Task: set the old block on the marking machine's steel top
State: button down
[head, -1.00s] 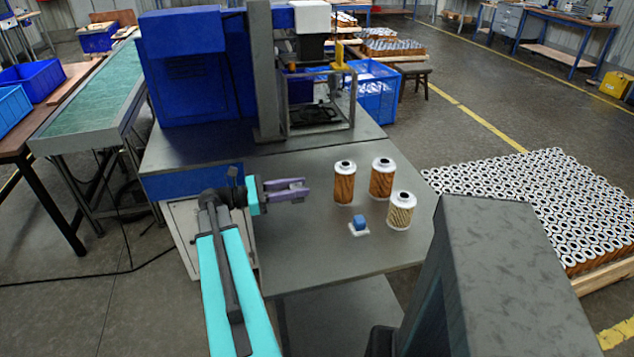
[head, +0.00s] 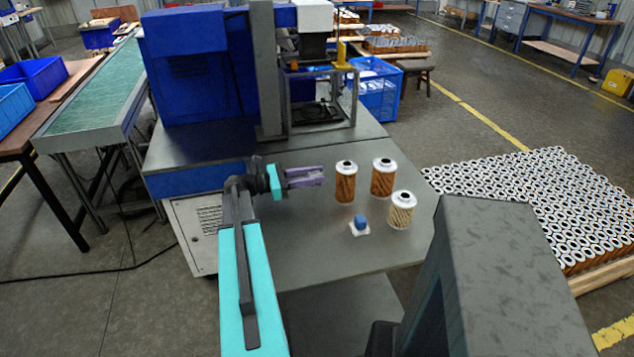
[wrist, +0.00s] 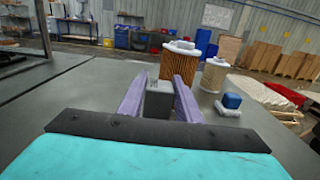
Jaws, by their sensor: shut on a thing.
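My gripper (head: 318,177) is level, a little above the grey table, pointing right towards the filter cartridges. In the wrist view its purple fingers (wrist: 160,98) are shut on a small grey block (wrist: 159,104), apparently the old block. The block is hard to make out in the head view. The marking machine, with a blue cabinet (head: 185,70) and a grey column, stands behind my gripper to the left. Its flat dark steel top (head: 205,147) has bare room in front of the cabinet.
Three cartridges stand right of my gripper: two brown ones (head: 346,185) (head: 383,180) and a paler one (head: 401,212). A blue block (head: 361,221) rests on a white pad in front of them. The table's front (head: 310,250) is clear. A cartridge pallet (head: 545,195) lies right.

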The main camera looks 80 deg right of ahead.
jog(key=shift+s+d, duration=0.1)
jog(key=shift+d, duration=0.2)
jog(key=shift+s+d+f+p, duration=0.15)
jog(key=shift+f+p, duration=0.1)
jog(key=shift+f, duration=0.25)
jog(key=shift+d+f+p, duration=0.15)
jog(key=shift+f+p, duration=0.05)
jog(key=shift+f, duration=1.1)
jog(key=shift+f, duration=0.15)
jog(key=c, duration=1.3)
grip_release()
jog(key=shift+r, duration=0.2)
jog(key=shift+w+a+f, duration=0.15)
jog(key=shift+w+a, duration=0.2)
jog(key=shift+w, duration=0.25)
jog(key=b+v, duration=0.2)
jog(key=v, duration=0.8)
jog(key=shift+w+a, duration=0.15)
jog(key=shift+w, duration=0.15)
